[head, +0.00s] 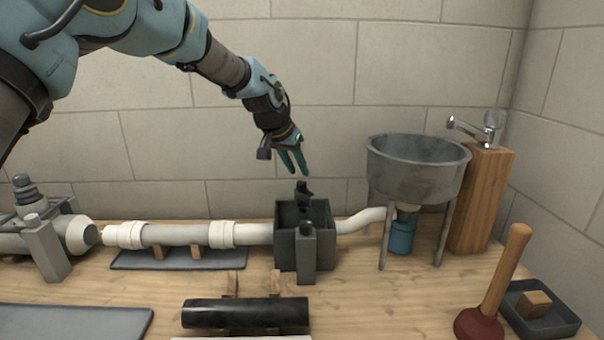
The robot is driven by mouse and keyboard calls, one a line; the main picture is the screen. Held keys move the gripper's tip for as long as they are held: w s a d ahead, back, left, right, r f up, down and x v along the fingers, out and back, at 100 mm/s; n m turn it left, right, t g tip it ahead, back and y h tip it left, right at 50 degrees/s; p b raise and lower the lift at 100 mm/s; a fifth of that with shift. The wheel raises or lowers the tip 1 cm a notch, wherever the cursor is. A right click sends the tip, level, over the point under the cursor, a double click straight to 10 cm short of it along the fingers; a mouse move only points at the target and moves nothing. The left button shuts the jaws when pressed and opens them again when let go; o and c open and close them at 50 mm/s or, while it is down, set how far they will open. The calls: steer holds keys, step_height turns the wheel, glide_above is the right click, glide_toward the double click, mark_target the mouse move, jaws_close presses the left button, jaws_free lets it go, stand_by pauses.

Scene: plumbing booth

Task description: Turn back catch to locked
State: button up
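A dark grey open-topped box (289,248) stands on the bench in the pipe line. A black knob-like piece (304,192) rises at its back; this looks like the back catch, but its turn position is too small to tell. A grey post with a round knob (306,252) stands at the box's front. My gripper (296,172) hangs above the back piece with its teal fingers pointing down. The fingers are slightly apart with nothing seen between them. The fingertips appear just above the black piece, apart from it; depth is hard to judge.
White pipe (180,235) runs left from the box. A grey basin (418,170) on legs stands right, beside a wooden post with a tap (480,200). A black cylinder (245,314) lies in front. A plunger (495,290) and tray (560,322) are front right.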

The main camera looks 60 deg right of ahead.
mark_target(301, 182)
steer(key=shift+o, duration=0.8)
steer(key=shift+s+d+r+n+t+y+p, duration=0.15)
steer(key=shift+d+r+n+t+y+p, duration=0.1)
steer(key=shift+r+n+t+y+p, duration=0.35)
steer(key=o, duration=0.3)
step_height(301, 182, up, 2)
steer(key=shift+s+d+n+t+y+p, duration=0.15)
steer(key=shift+n+t+y+p, duration=0.25)
steer(key=shift+n, duration=0.8)
steer(key=shift+r+n+t, duration=0.3)
steer(key=shift+r+n, duration=0.2)
steer(key=shift+n, duration=0.1)
steer(key=p+x, duration=0.3)
steer(key=x, duration=0.7)
steer(key=shift+d+f+p, duration=0.1)
steer(key=shift+f+p, duration=0.3)
jaws_close()
